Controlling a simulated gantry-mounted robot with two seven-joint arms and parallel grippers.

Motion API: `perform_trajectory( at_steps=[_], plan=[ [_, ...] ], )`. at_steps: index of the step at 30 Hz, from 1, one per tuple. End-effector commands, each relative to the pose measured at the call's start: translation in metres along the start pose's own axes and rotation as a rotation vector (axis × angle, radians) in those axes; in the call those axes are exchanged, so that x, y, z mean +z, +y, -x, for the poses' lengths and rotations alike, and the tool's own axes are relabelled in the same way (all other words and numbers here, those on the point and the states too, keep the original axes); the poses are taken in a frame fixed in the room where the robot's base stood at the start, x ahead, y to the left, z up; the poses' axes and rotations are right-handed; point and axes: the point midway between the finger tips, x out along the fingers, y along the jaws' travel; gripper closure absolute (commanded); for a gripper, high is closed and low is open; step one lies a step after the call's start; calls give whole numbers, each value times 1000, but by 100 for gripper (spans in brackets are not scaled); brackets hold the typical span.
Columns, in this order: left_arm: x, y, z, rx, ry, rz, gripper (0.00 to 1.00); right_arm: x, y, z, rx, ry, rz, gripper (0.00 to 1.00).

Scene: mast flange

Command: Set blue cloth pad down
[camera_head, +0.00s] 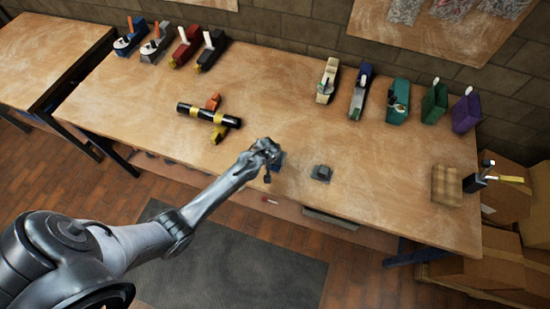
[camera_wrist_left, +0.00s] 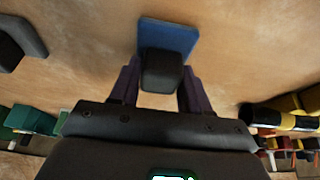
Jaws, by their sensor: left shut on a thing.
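The blue cloth pad (camera_wrist_left: 168,35) is a flat blue square with a dark block-shaped grip on it. My left gripper (camera_wrist_left: 160,88) has its two fingers on either side of that dark block and is shut on it. In the head view, part of the blue pad (camera_head: 280,158) shows beside my left gripper (camera_head: 270,172), which is low over the front middle of the table. I cannot tell whether the pad touches the tabletop. My right gripper is not in view.
A grey pad with a dark block (camera_head: 321,173) lies just right. A black tube with yellow bands (camera_head: 208,115) rests on supports to the left. Several coloured tools line the back edge. A wicker box (camera_head: 447,185) stands at right. The table (camera_head: 370,205) is bare between them.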

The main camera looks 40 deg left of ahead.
Motion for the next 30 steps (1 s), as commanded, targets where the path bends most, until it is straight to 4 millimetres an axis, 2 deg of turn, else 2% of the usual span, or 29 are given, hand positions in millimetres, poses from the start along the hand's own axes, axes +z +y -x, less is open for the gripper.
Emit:
perform_trajectory(
  at_steps=[12,13,18,30],
  plan=[
    [2,0,-4,0,1,0,78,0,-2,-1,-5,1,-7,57],
    [2,0,-4,0,1,0,52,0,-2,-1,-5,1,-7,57],
    [2,0,-4,0,1,0,28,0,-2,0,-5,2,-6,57],
    [0,0,2,0,1,0,28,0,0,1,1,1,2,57]
  ],
)
